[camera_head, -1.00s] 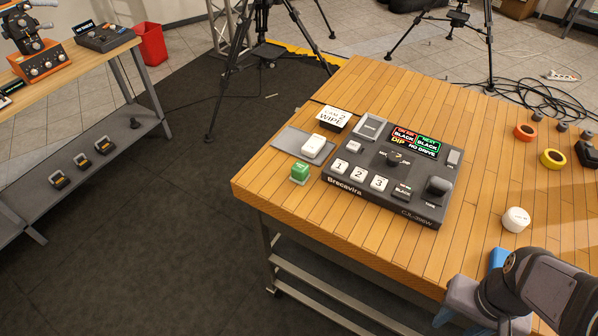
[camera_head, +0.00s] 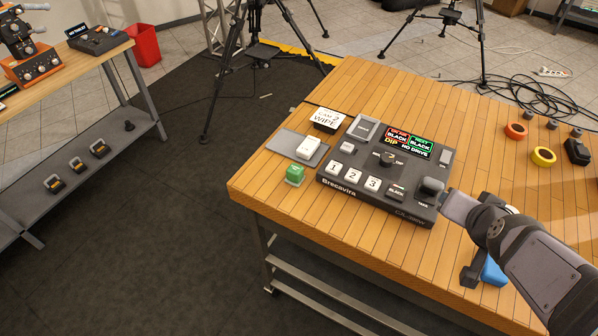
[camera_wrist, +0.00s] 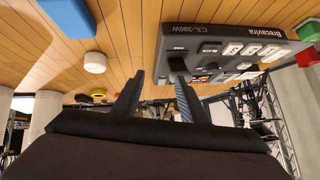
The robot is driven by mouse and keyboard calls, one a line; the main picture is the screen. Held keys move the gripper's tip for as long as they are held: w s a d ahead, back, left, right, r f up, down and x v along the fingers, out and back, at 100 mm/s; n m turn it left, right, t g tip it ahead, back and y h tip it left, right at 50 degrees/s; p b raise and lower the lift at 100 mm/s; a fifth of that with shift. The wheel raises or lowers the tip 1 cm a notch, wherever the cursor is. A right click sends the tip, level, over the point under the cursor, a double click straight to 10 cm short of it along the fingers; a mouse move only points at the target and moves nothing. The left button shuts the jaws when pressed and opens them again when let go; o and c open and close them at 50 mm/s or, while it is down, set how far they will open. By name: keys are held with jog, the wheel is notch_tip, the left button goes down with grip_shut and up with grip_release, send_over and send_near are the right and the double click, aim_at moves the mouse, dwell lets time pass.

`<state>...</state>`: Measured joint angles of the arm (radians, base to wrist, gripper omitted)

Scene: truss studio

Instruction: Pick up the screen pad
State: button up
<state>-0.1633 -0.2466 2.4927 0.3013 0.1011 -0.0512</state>
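No object is clearly marked as the screen pad, and I cannot tell for certain which one it is. A flat grey pad (camera_head: 287,140) lies left of the dark switcher console (camera_head: 335,185), with a white block (camera_head: 308,147) on it. A light grey square panel (camera_head: 364,128) is set in the console's far left corner. My gripper (camera_head: 456,208) is by the console's right end, above the table. In the wrist view my gripper (camera_wrist: 160,78) has its fingers apart with nothing held. The console (camera_wrist: 205,42) shows ahead, its dark knob (camera_wrist: 178,64) in line with the gap.
A green cube (camera_head: 294,175) and a white "CAM 2 WIPE" sign (camera_head: 327,118) stand near the console. A blue object (camera_head: 493,271) is by the front edge. A white puck (camera_wrist: 95,62) shows in the wrist view.

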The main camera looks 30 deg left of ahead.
aim_at(291, 173)
jog(key=w+a+r+t+y+b, duration=0.1)
jog(key=w+a+t+b, duration=0.3)
jog(key=a, duration=0.7)
jog(key=w+a+r+t+y, duration=0.1)
jog(key=w+a+r, duration=0.1)
jog(key=w+a, duration=0.75)
jog(key=s+a+f+t+h+b, duration=0.1)
jog(key=s+a+f, duration=0.2)
jog(key=s+a, duration=0.1)
jog(key=s+a+f+t+h+b, duration=0.1)
jog(key=s+a+f, duration=0.2)
jog(key=a, duration=0.4)
jog(key=s+a+f+t+h+b, duration=0.1)
jog(key=s+a+f, duration=0.2)
jog(key=s+a, duration=0.3)
jog(key=shift+s+f+t, duration=0.1)
jog(key=shift+f+t, duration=0.05)
jog(key=shift+t, duration=0.15)
jog(key=shift+n+h, duration=0.4)
jog(key=shift+h, duration=0.1)
jog(key=s+f, duration=0.3)
jog(key=shift+s+a+f+b, duration=0.15)
jog(key=shift+a+f+b, duration=0.05)
jog(key=shift+a+b, duration=0.2)
jog(key=shift+s+f, duration=0.15)
jog(key=shift+f, duration=0.1)
jog(key=shift+w+r+p, duration=0.1)
jog(key=shift+w+p, duration=1.2)
jog(key=shift+w, duration=2.4)
